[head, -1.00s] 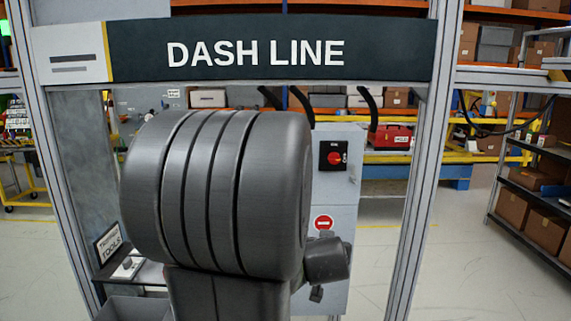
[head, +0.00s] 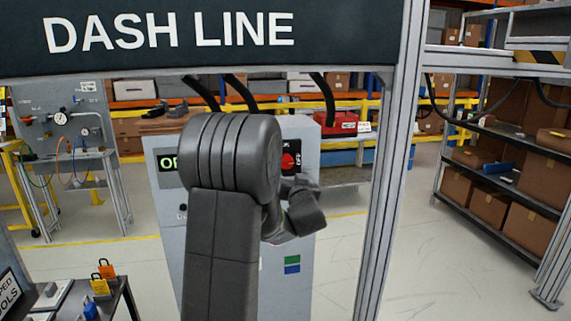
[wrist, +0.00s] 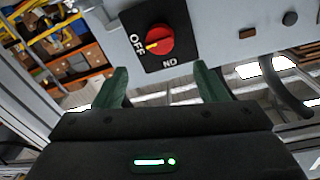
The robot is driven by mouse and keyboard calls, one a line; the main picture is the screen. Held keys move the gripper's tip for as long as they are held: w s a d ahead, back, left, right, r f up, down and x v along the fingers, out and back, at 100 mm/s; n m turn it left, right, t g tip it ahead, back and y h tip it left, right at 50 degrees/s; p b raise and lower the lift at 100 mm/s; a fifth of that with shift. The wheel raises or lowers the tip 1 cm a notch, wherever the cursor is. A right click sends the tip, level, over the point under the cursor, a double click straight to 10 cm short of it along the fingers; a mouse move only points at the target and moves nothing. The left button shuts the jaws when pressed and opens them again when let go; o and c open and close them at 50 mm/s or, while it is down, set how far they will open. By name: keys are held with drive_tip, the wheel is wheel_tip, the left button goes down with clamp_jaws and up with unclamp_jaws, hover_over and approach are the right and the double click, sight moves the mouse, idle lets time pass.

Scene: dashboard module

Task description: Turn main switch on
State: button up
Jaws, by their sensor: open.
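The main switch is a red rotary knob (wrist: 161,41) on a black square plate (wrist: 176,64). In the wrist view its yellow mark points left, towards the word OFF; a second label, partly legible, is below the knob. In the head view the red knob (head: 290,161) shows just right of my arm, on the front of a light grey cabinet (head: 302,244). My gripper (wrist: 162,82) is open and empty. Its two green fingers are below the plate in the wrist view, apart from the knob, one to each side. In the head view the fingers are mostly hidden.
A grey frame post (head: 388,200) stands right of the cabinet, under the DASH LINE beam (head: 170,35). A small dark table (head: 115,300) with padlocks is at lower left. Black cables (head: 325,98) hang behind. A shelf with boxes (head: 490,208) is at right.

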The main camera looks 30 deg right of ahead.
sight(287, 164)
drive_tip(key=p+x, duration=0.3)
drive_tip(key=x, duration=0.8)
drive_tip(key=shift+w, duration=0.1)
drive_tip(key=shift+f, duration=0.1)
drive_tip(key=c, duration=1)
